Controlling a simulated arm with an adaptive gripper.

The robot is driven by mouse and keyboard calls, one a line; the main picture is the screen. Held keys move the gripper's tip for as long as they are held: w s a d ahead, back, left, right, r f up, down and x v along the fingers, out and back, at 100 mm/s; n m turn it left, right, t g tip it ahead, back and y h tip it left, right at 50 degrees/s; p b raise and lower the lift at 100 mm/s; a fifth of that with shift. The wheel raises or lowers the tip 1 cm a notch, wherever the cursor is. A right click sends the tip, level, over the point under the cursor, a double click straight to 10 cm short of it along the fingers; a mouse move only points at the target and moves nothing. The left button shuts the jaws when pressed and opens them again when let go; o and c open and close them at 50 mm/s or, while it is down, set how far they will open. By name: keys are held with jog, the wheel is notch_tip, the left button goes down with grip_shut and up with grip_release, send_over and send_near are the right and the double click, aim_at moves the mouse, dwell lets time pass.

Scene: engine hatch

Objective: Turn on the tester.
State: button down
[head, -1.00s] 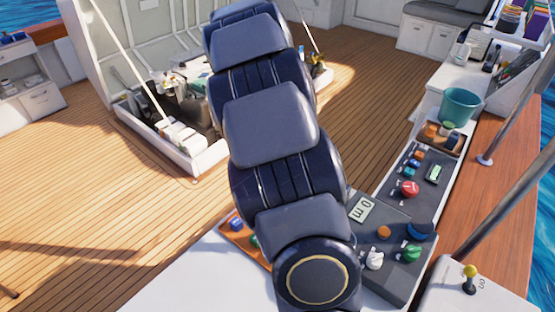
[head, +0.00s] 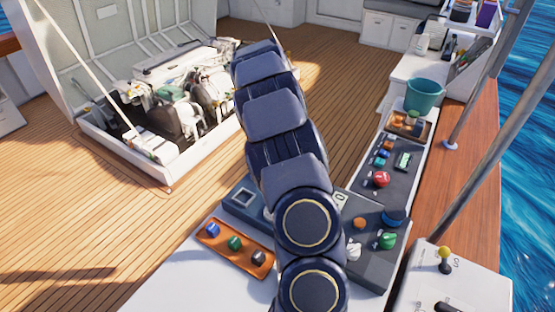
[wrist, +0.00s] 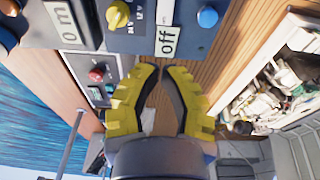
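In the wrist view, a dark panel (wrist: 138,40) carries a light display reading "off" (wrist: 167,41), with a yellow knob (wrist: 117,15) on one side and a blue knob (wrist: 208,16) on the other. Beside it is another unit with a display reading "0 m" (wrist: 65,22). I cannot tell from a label which unit is the tester. My gripper (wrist: 162,70) has yellow fingers pointing toward the panel. A narrow gap shows between the fingertips, with nothing held. In the head view, my arm hides the gripper and part of the panels.
An orange tray (head: 208,238) holds blue, green and black pieces. A dark box (head: 382,264) has orange, blue, green and white controls. Beyond it are a panel with a red knob (head: 381,180) and a teal bucket (head: 424,95). The open engine hatch (head: 160,172) is at left.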

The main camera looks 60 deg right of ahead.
jog(key=f, duration=0.4)
jog(key=d+f, duration=0.1)
jog(key=f, duration=0.3)
jog(key=d+f, duration=0.1)
jog(key=f, duration=0.3)
jog(key=shift+f, duration=0.3)
jog(key=shift+w, duration=0.1)
jog(key=shift+w+y, duration=0.2)
jog(key=shift+y, duration=0.1)
jog(key=shift+d+f+y, duration=0.1)
jog(key=shift+f+y, duration=0.3)
jog(key=shift+s, duration=0.15)
jog(key=shift+r, duration=0.2)
jog(key=shift+r, duration=0.65)
